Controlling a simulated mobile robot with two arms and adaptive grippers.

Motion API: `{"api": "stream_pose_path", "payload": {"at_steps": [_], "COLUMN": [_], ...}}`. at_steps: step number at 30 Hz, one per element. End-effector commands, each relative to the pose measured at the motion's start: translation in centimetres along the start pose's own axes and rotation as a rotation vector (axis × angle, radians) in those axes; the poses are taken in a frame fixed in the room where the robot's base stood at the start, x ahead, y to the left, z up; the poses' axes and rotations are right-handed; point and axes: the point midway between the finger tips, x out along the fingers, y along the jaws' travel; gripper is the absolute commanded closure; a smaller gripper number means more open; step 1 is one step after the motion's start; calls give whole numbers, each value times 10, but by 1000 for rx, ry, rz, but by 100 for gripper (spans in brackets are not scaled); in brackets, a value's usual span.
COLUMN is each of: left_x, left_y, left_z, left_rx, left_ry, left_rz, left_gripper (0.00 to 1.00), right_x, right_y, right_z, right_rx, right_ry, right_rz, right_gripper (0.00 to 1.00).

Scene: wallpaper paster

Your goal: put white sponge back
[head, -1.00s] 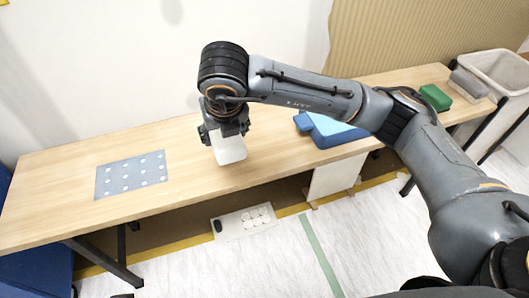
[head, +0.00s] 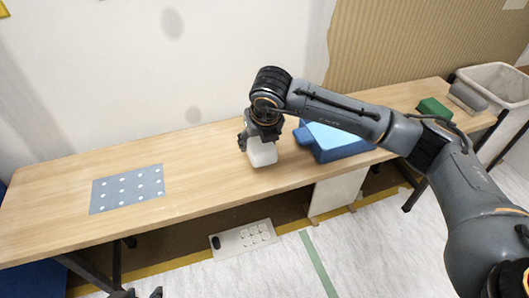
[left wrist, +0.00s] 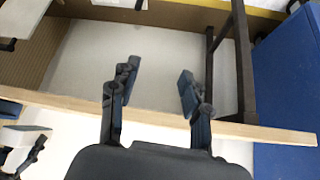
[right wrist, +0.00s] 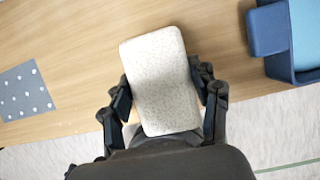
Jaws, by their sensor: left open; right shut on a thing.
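The white sponge (head: 263,154) is a pale speckled block with rounded corners. My right gripper (head: 261,136) is shut on it above the middle of the table; I cannot tell whether the sponge touches the tabletop. In the right wrist view the sponge (right wrist: 160,80) stands between the two fingers (right wrist: 165,100) and sticks out past them. My left gripper (left wrist: 155,85) is open and empty in the left wrist view, near the table's edge. Its tips (head: 130,293) barely show at the bottom of the head view.
The long wooden table (head: 200,155) carries a grey dotted sheet (head: 127,188) at the left, a blue tray (head: 335,147), a green block (head: 434,107) and a grey block (head: 467,97). A pale bin (head: 500,80) stands at the right end. The table's left-centre is clear.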

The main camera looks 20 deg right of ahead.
Motion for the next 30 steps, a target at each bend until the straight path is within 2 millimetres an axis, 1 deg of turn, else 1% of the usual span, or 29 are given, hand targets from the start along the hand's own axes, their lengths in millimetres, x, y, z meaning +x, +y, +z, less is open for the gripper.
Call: {"api": "stream_pose_path", "payload": {"at_steps": [1, 3, 8, 10, 14, 15, 18, 21, 29, 30], "left_x": [3, 4, 4, 5, 5, 4, 2, 1, 1, 0], "left_y": [1, 2, 3, 4, 7, 8, 10, 10, 10, 10], "left_z": [-7, -16, -26, -34, -57, -64, -74, -78, -79, -80], "left_rx": [1, 2, 3, 3, 5, 6, 6, 7, 7, 7], "left_ry": [37, 77, 127, 166, 280, 311, 362, 379, 386, 389], "left_rz": [2, 4, 7, 9, 15, 17, 20, 21, 22, 22], "left_gripper": [53, 53, 53, 53, 53, 53, 53, 53, 53, 53], "right_x": [9, 17, 26, 35, 52, 53, 57, 57, 58, 57], "right_y": [-6, -11, -17, -23, -22, -21, -21, -21, -21, -21], "right_z": [0, 0, 0, 0, -7, -8, -9, -9, -9, -9], "right_rx": [2, 1, 0, 2, -1, 0, 0, 0, 0, 0], "right_ry": [0, 0, 0, 0, 1, 0, -1, -1, -1, -1], "right_rz": [-2, -2, -1, -3, 0, 1, 1, 0, 1, 0], "right_gripper": [72, 72, 72, 72, 72, 72, 72, 72, 72, 35]}}
